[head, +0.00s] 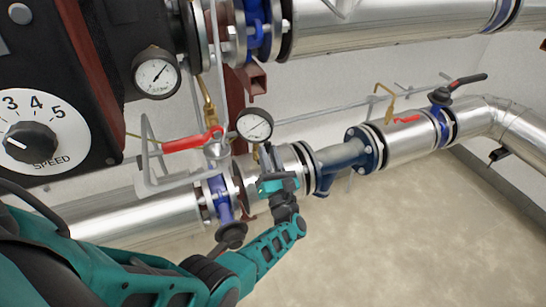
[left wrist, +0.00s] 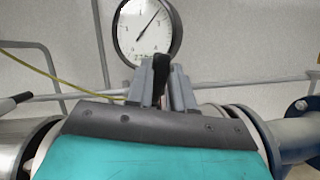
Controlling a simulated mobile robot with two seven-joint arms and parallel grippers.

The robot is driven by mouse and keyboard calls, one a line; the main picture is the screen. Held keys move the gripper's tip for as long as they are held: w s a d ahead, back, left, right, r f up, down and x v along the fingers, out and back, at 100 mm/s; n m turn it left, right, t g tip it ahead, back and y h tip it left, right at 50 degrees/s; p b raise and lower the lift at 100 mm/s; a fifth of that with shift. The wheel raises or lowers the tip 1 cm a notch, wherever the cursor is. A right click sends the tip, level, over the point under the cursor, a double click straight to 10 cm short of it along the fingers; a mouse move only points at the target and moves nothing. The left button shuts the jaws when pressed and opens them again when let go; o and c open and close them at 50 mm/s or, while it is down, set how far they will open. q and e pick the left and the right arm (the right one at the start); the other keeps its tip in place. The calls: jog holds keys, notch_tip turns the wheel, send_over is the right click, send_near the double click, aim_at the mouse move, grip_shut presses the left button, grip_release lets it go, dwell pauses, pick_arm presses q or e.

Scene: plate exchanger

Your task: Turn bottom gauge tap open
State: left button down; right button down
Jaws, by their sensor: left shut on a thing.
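The bottom gauge (head: 254,125), round and white-faced with a black rim, stands above the lower silver pipe in the head view. It also shows close up in the left wrist view (left wrist: 146,28). My left gripper (head: 270,162) is just below and slightly right of the gauge. In the left wrist view its grey fingers (left wrist: 163,80) are shut on the dark tap handle (left wrist: 160,68), which stands upright below the gauge. The tap body is mostly hidden by the gripper, so its exact turn is hard to tell. My right gripper is not in view.
A red-handled lever (head: 190,142) and a blue valve (head: 221,197) are left of my gripper. A dark blue pipe fitting (head: 340,162) is on the right. An upper gauge (head: 156,74) and a speed dial (head: 30,141) are at upper left. The floor (head: 400,240) at lower right is clear.

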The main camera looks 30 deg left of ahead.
pick_arm(q)
jog(key=shift+s+a+r+n+g+y, duration=0.15)
jog(key=shift+n+g+y, duration=0.1)
jog(key=shift+n, duration=0.4)
jog(key=shift+s+a+f+n+g+y, duration=0.1)
jog(key=shift+n+g+y, duration=0.1)
jog(key=shift+n, duration=0.4)
jog(key=shift+s+a+r+n+g+y, duration=0.15)
jog(key=shift+n+y, duration=0.1)
jog(key=shift+n, duration=0.4)
jog(key=shift+d, duration=0.1)
jog(key=shift+n, duration=0.3)
jog(key=shift+g, duration=0.3)
jog(key=c, duration=1)
grip_release()
jog(key=shift+f, duration=0.1)
